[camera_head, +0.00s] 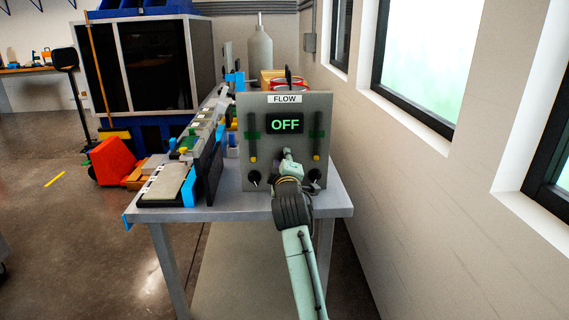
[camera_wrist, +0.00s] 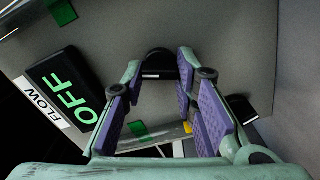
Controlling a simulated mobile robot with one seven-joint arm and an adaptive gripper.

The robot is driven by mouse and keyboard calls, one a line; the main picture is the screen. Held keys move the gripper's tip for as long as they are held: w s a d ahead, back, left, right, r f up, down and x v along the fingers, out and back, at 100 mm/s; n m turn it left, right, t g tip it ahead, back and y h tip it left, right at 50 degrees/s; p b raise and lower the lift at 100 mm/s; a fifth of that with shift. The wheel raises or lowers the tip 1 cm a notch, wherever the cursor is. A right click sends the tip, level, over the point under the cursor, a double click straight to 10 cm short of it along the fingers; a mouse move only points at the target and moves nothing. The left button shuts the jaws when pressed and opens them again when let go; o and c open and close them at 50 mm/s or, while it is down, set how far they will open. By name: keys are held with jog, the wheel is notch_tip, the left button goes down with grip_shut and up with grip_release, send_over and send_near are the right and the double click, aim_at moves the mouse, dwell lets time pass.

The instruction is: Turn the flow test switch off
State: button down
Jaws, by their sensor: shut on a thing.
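The grey flow panel (camera_head: 268,132) stands upright on the table, with a FLOW label above a black display (camera_head: 285,123) that reads OFF in green. The display also shows tilted in the wrist view (camera_wrist: 68,92). My gripper (camera_head: 288,157) is at the panel's middle, below the display. In the wrist view my gripper (camera_wrist: 160,66) has its purple-padded fingers on either side of a black switch knob (camera_wrist: 158,60) and is shut on it. In the head view my gripper hides this knob.
Two black knobs (camera_head: 254,178) (camera_head: 315,175) sit low on the panel, beneath sliders with green brackets. The table (camera_head: 230,207) also bears a tray (camera_head: 165,186) and several small parts at left. A wall (camera_head: 425,190) with windows runs along the right.

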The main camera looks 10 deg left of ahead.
jog(key=shift+n+b, duration=0.4)
jog(key=shift+n, duration=1.6)
jog(key=c, duration=1.3)
grip_release()
jog(key=v, duration=1.2)
